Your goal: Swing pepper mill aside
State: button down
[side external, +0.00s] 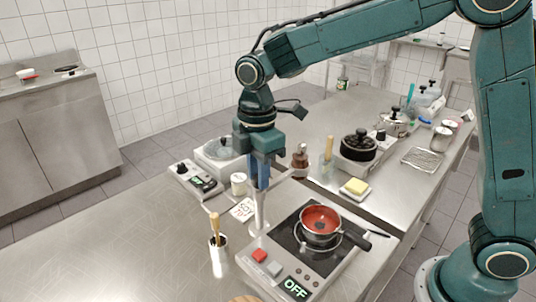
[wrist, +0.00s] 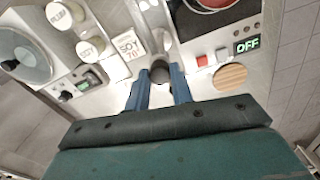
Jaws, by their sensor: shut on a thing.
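The pepper mill appears to be the slim steel cylinder (side external: 259,214) upright below my gripper (side external: 259,186), just left of the induction hob in the side view. In the wrist view its dark round top (wrist: 160,73) sits between my blue fingertips (wrist: 160,84). My gripper points straight down and is shut on its upper part. The fingers hide part of the mill. I cannot tell whether its foot touches the counter.
A holder with a wooden-handled tool (side external: 218,257) stands front left. A brown bottle-like object (side external: 300,159) stands behind right.

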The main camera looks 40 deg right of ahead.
jog(key=shift+a+r, duration=0.1)
jog(key=shift+r, duration=0.05)
jog(key=c, duration=1.2)
grip_release()
notch_tip(320, 180, up, 14)
